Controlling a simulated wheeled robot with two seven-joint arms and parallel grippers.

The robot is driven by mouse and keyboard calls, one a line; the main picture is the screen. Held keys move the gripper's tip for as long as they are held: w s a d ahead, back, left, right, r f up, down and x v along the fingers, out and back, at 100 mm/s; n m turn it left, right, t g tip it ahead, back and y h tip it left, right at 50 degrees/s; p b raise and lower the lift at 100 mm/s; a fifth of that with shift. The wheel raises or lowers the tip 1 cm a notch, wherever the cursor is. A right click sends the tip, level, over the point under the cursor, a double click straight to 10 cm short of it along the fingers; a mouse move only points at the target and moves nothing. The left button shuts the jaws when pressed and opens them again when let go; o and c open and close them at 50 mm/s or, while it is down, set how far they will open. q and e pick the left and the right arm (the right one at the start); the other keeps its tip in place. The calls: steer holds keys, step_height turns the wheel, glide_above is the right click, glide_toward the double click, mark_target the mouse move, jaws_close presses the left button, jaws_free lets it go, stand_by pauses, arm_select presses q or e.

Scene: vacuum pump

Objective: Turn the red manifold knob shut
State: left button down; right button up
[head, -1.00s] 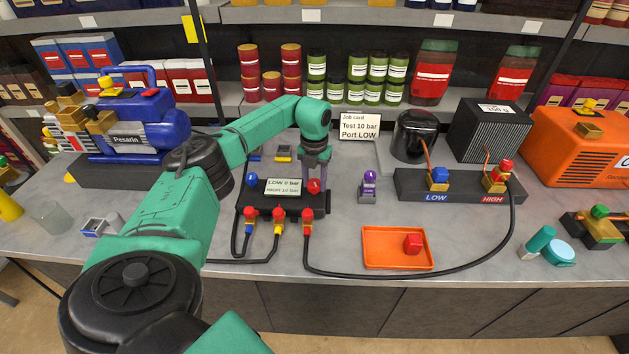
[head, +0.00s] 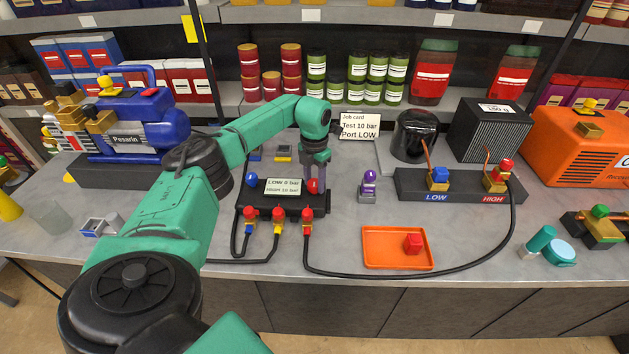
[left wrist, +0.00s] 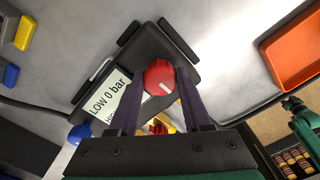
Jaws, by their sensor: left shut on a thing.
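The black manifold (head: 285,205) stands on the bench and carries a display reading LOW 0 bar and HIGH 10 bar. The red manifold knob (head: 313,186) is at its right end. A blue knob (head: 252,181) is at its left end. My left gripper (head: 315,178) points down at the red knob and is shut on it. In the left wrist view the red knob (left wrist: 160,80), with a white line on its top, sits between the two fingers of my left gripper (left wrist: 158,92). My right gripper is not in view.
Hoses with red and yellow fittings leave the manifold's front. A purple-topped part (head: 369,187) stands beside the manifold. The LOW/HIGH block (head: 420,187) is farther right.

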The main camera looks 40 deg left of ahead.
mark_target(314, 182)
arm_select(q)
steer(key=shift+c, duration=1.7)
jaws_free()
steer(key=shift+r, duration=0.1)
steer(key=shift+r, duration=0.1)
steer(key=shift+r, duration=0.35)
step_height(314, 182, up, 14)
steer(key=b, duration=0.2)
steer(key=shift+f, duration=0.2)
